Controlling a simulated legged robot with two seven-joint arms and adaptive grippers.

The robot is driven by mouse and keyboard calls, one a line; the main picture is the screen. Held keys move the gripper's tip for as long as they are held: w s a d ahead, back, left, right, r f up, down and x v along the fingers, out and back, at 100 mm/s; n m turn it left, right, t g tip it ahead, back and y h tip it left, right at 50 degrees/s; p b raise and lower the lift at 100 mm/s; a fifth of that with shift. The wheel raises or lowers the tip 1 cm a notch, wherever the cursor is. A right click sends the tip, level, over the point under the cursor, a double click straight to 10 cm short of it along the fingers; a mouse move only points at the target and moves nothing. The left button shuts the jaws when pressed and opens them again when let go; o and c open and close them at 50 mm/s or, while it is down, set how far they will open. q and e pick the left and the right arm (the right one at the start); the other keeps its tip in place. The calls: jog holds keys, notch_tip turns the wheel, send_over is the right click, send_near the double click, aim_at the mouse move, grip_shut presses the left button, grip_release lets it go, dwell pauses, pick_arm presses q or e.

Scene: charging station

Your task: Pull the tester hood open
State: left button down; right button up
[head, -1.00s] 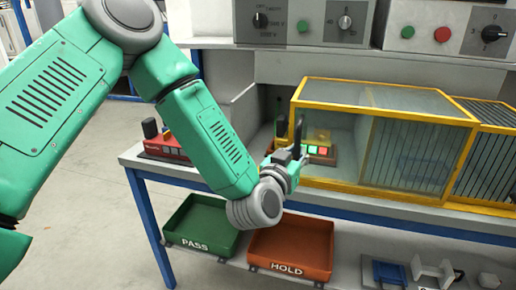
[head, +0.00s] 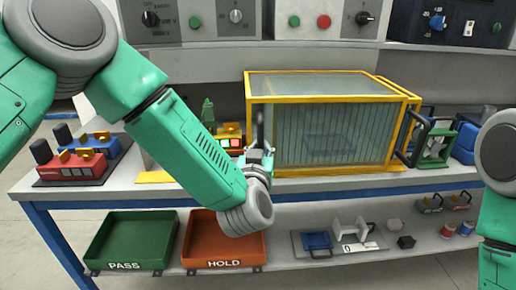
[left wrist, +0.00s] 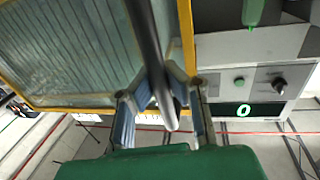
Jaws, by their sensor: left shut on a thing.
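The tester hood (head: 330,135) is a clear ribbed box with a yellow frame on the bench. The left wrist view also shows its ribbed panel (left wrist: 75,50). My left gripper (head: 259,155) is at the hood's front left corner. In the left wrist view my gripper's fingers (left wrist: 160,90) are closed around a dark upright bar handle (left wrist: 146,35). The handle's upper part also shows in the head view (head: 261,125). A tester with a green and a red light (head: 230,142) stands left of the hood, uncovered and partly behind my left forearm. My right gripper is out of frame.
Red (head: 72,168) and blue devices stand at the bench's left end. A green device (head: 435,148) stands right of the hood. Below are the green PASS tray (head: 130,240), the orange HOLD tray (head: 222,240) and small parts. Control panels (head: 325,20) line the back.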

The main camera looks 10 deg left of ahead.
pick_arm(q)
jog(key=c, duration=1.5)
grip_release()
jog(key=shift+c, duration=0.2)
jog(key=shift+s, duration=0.1)
jog(key=s, duration=1.1)
jog(key=shift+s+d, duration=0.35)
jog(key=shift+s, duration=0.05)
jog(key=shift+f, duration=0.1)
jog(key=s+a+f+m+g+h, duration=0.1)
jog(key=s+a+f+g, duration=0.2)
jog(key=f, duration=0.5)
jog(key=s+a+f+g, duration=0.2)
jog(key=s+f+g, duration=0.15)
jog(key=f, duration=0.35)
jog(key=s+a+f+m+g+h, duration=0.1)
jog(key=s+a+f+g, duration=0.25)
jog(key=f, duration=0.45)
jog(key=s+a+f+g, duration=0.3)
jog(key=s+a+f, duration=0.1)
jog(key=s, duration=0.5)
jog(key=s+a+f+n+g+y, duration=0.1)
jog(key=s+a+f+g, duration=0.3)
jog(key=s+a, duration=0.3)
jog(key=s+f, duration=0.1)
jog(key=s, duration=0.2)
